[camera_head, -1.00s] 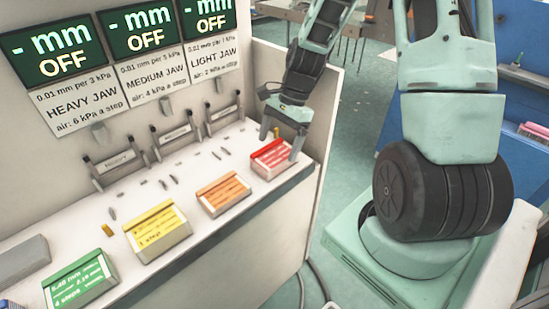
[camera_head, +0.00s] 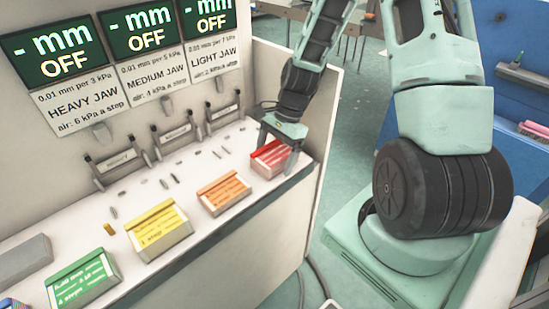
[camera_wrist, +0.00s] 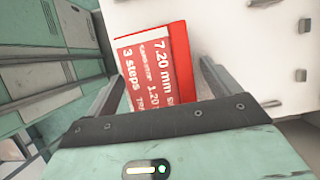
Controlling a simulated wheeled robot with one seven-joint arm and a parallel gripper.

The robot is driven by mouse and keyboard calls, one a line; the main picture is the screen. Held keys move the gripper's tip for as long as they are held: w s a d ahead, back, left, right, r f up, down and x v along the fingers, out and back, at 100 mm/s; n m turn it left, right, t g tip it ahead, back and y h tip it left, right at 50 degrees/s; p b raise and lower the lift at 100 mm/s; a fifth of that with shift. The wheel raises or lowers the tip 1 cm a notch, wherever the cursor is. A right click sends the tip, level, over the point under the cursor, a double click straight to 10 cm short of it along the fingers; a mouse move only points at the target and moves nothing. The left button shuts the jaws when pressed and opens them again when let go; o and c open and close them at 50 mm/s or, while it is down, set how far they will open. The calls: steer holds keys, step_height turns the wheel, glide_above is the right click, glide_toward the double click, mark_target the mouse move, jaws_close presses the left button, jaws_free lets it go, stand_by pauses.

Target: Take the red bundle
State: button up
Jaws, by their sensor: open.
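The red bundle (camera_head: 269,160) lies at the right end of the white bench top in the head view. Its label reads "7.20 mm" and "3 steps" in the wrist view (camera_wrist: 152,68). My gripper (camera_head: 277,153) is open, with its fingers straddling the bundle. In the wrist view my gripper (camera_wrist: 160,84) has one finger on either side of the red block, with some space showing at the right. I cannot tell whether either finger touches it. Part of the bundle is hidden behind the fingers in the head view.
Orange (camera_head: 224,194), yellow (camera_head: 160,231) and green (camera_head: 82,281) bundles stand along the bench's front side, left of the red one. Small loose pieces and jaw fixtures (camera_head: 171,139) lie behind them. The wall with displays reading OFF (camera_head: 135,30) rises behind.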

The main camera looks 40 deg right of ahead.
steer(key=shift+f, duration=0.1)
steer(key=c, duration=1.2)
